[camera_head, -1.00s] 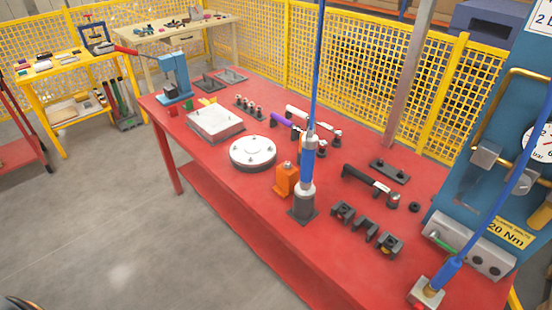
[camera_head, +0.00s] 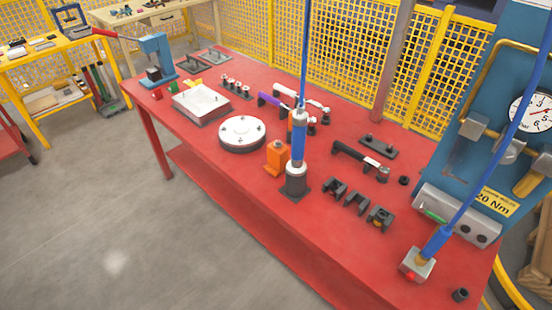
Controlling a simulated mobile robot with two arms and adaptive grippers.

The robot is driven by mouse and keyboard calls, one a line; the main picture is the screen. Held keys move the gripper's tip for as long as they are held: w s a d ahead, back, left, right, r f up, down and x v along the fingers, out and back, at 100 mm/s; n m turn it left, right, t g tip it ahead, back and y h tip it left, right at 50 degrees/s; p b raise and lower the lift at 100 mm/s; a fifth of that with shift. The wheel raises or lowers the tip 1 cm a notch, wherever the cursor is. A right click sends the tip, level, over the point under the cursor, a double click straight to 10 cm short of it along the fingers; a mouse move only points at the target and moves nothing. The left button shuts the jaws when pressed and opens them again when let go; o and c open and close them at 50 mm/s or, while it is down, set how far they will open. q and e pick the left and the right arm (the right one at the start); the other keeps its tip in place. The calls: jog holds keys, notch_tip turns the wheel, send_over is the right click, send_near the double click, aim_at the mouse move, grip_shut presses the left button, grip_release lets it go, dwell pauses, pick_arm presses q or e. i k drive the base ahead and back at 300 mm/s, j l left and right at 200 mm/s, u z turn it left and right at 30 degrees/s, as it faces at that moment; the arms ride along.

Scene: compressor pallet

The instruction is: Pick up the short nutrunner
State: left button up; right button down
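Several handheld tools lie on the red workbench (camera_head: 230,190). A tool with a black grip and silver head (camera_head: 360,158) lies at the right of the middle. A purple-handled tool (camera_head: 270,100) and a white-handled tool (camera_head: 298,98) lie close together behind the round white flange (camera_head: 242,132). The last two are partly hidden by a blue and silver upright tool (camera_head: 298,150) standing on a dark base under a blue hose. I cannot tell for sure which one is the short nutrunner. Neither of my grippers is in view.
Dark holder blocks (camera_head: 357,203) and an orange bottle-like block (camera_head: 277,158) stand near the bench's front edge. A blue panel with a gauge (camera_head: 530,112) rises at the right. Yellow mesh fencing (camera_head: 350,65) runs behind. The floor (camera_head: 110,235) at the front left is clear.

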aim_at(297, 167)
jog(key=k+l+u, duration=0.4)
jog(key=l+u, duration=0.2)
jog(key=l, duration=0.2)
jog(key=k+l+u, duration=0.3)
